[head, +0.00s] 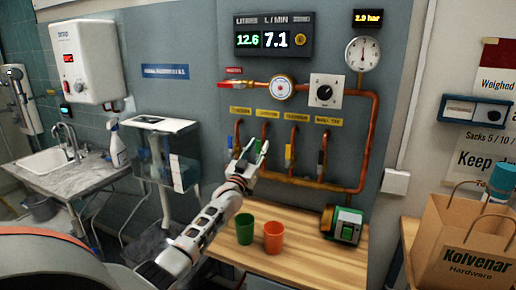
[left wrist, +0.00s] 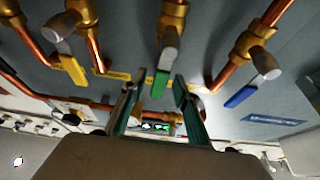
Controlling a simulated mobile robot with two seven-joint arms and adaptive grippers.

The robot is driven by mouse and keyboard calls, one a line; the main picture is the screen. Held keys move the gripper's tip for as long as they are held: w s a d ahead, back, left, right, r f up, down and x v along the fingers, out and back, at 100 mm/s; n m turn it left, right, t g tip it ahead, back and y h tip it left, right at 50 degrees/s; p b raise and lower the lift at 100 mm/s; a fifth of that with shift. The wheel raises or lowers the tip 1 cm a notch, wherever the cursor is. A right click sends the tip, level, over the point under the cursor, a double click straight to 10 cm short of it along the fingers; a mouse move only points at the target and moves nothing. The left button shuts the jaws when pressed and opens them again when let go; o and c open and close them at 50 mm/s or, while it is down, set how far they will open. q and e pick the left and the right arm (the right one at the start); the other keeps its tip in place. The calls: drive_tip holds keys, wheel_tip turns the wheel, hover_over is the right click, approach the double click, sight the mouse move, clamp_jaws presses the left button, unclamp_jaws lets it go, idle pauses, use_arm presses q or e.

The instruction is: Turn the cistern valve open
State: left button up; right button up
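A row of lever valves hangs on copper pipes on the grey wall board. The cistern label (head: 268,113) looks like the second yellow one from the left, its lettering too small to read surely. In the left wrist view a green lever (left wrist: 161,82) stands between a yellow lever (left wrist: 73,71) and a blue lever (left wrist: 240,96). My left gripper (head: 255,150) is at this row; in the left wrist view its fingers (left wrist: 155,84) are apart on either side of the green lever. Contact cannot be told. My right gripper is not in view.
A wooden bench (head: 300,264) below holds a green cup (head: 245,229), an orange cup (head: 274,238) and a green-cased device (head: 343,225). A clear tank (head: 185,172) stands left of the valves. The display (head: 273,36) reads 12.6 and 7.1. A paper bag (head: 465,240) stands right.

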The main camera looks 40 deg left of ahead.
use_arm(q)
drive_tip(key=shift+s+d+f, duration=0.2)
drive_tip(key=shift+s+f, duration=0.15)
drive_tip(key=shift+s, duration=0.2)
drive_tip(key=v, duration=1)
drive_tip(key=shift+s, duration=0.4)
drive_tip(key=shift+f, duration=0.1)
